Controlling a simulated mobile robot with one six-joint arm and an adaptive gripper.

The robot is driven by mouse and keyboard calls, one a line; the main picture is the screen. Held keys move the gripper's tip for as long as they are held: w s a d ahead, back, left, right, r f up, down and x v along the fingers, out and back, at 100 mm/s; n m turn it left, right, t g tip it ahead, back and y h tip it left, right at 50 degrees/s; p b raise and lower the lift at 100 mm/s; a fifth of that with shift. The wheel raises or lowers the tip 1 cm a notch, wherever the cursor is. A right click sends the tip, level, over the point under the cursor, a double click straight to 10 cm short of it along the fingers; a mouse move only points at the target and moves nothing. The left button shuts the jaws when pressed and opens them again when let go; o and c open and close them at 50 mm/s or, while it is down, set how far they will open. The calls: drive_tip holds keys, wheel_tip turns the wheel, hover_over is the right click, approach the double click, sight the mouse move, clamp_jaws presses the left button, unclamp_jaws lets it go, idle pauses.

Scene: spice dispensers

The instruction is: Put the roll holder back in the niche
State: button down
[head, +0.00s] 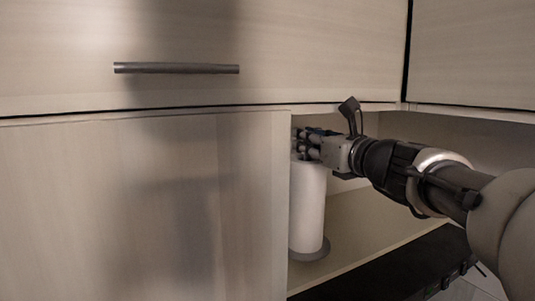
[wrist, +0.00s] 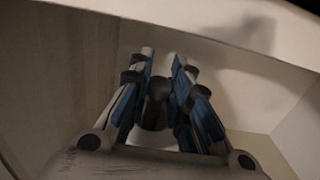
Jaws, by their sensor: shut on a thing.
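The roll holder (head: 307,208) carries a white roll above a round grey base and looks upright. It is in the niche (head: 360,218), beside the wooden panel that hides its left side. My gripper (head: 301,145) reaches in from the right and is shut on the top of the holder. In the wrist view, the fingers with blue pads (wrist: 164,75) are on both sides of the holder's dark round knob (wrist: 159,88). The white roll shows below it, between the fingers. I cannot tell whether the base touches the niche floor.
A wooden front panel (head: 150,210) stands left of the niche. A cabinet door with a bar handle (head: 176,68) is above, its lower edge close over my gripper. A black surface (head: 390,270) lies in front at lower right. The niche is bare right of the holder.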

sight(310, 157)
wheel_tip(310, 157, down, 4)
drive_tip(key=b, duration=0.2)
drive_tip(key=shift+r+b, duration=0.2)
drive_tip(key=shift+b, duration=0.2)
drive_tip(key=shift+w+a, duration=0.1)
drive_tip(key=shift+w, duration=0.4)
drive_tip(key=shift+s+f, duration=0.1)
drive_tip(key=shift+s, duration=0.05)
drive_tip(key=c, duration=1.9)
unclamp_jaws()
drive_tip(key=shift+s+f, duration=0.1)
drive_tip(key=shift+s, duration=0.05)
drive_tip(key=shift+c, duration=0.2)
drive_tip(key=o, duration=0.5)
drive_tip(key=shift+c, duration=0.2)
drive_tip(key=shift+r, duration=0.2)
